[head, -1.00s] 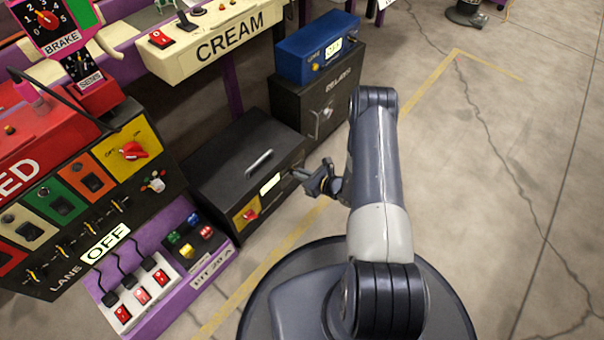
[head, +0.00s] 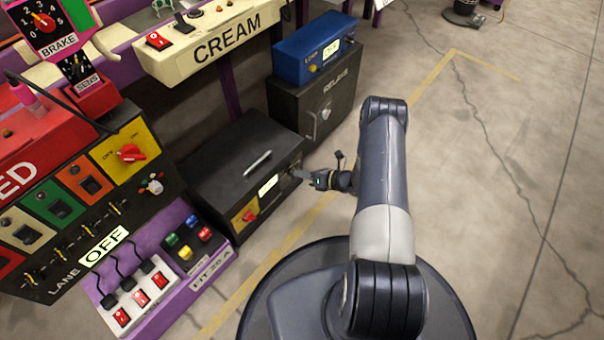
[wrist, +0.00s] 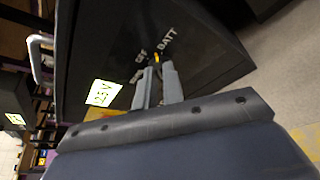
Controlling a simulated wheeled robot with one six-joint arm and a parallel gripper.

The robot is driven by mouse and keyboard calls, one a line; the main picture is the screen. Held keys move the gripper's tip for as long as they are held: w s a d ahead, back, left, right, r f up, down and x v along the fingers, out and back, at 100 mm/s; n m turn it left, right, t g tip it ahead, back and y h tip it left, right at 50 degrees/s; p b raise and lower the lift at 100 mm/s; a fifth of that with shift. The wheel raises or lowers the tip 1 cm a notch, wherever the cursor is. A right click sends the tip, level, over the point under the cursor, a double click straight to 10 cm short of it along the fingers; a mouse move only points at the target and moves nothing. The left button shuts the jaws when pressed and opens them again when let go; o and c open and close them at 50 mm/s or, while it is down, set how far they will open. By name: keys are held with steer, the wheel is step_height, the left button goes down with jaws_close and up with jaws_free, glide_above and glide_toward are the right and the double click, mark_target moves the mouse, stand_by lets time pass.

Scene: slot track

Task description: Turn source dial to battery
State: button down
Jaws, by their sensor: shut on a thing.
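The source dial is a small knob on the front of a low black box (head: 238,160). In the wrist view the dial's yellow mark (wrist: 157,58) shows just beyond my fingertips, near white lettering that reads BATT (wrist: 168,40) and a second label to its left. My gripper (head: 300,173) is at the box's front face. In the wrist view its two grey fingers (wrist: 157,74) are shut on the dial and hide most of it. The exact setting is hard to tell.
A red knob on a yellow plate (head: 246,216) sits lower left on the same front, and a silver handle (head: 258,160) is on top. A RELAYS cabinet (head: 315,105) carrying a blue unit (head: 315,47) stands behind. The floor to the right is open.

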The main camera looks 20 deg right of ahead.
steer(key=shift+w+d+f+m+y, duration=0.15)
steer(key=shift+m+y, duration=0.25)
steer(key=shift+m, duration=0.3)
steer(key=shift+w+a+f+m+y, duration=0.1)
steer(key=shift+m+y, duration=0.3)
steer(key=shift+m, duration=0.3)
steer(key=c, duration=1.5)
jaws_free()
steer(key=p+v, duration=0.3)
steer(key=v, duration=0.7)
steer(key=shift+d, duration=0.35)
steer(key=shift+a, duration=0.1)
steer(key=b+x, duration=0.3)
steer(key=x, duration=0.7)
steer(key=shift+s+a, duration=0.1)
steer(key=shift+a, duration=0.05)
